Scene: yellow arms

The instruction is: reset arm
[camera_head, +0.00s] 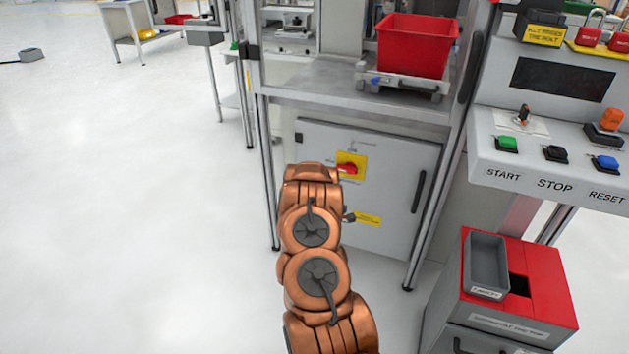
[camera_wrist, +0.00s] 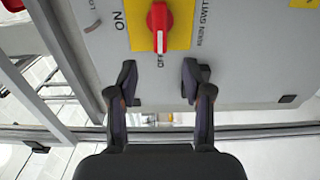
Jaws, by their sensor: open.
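My arm shows in the head view, copper-coloured, reaching from the bottom middle towards a grey cabinet (camera_head: 385,205). My gripper (camera_wrist: 158,84) is in the wrist view, its two dark fingers apart with nothing between them. Just beyond the fingertips is a red rotary switch (camera_wrist: 160,28) on a yellow plate (camera_wrist: 180,12) with "ON" lettering. The red handle points down at lettering that I read as "OFF". In the head view the red switch (camera_head: 348,169) shows beside my arm's far end. The fingers appear clear of the handle.
A red bin (camera_head: 415,46) stands on the workstation shelf above the cabinet. A control panel (camera_head: 550,150) with START, STOP and RESET buttons is at the right. A red-topped box (camera_head: 540,290) stands below it. The floor (camera_head: 120,200) at the left is clear.

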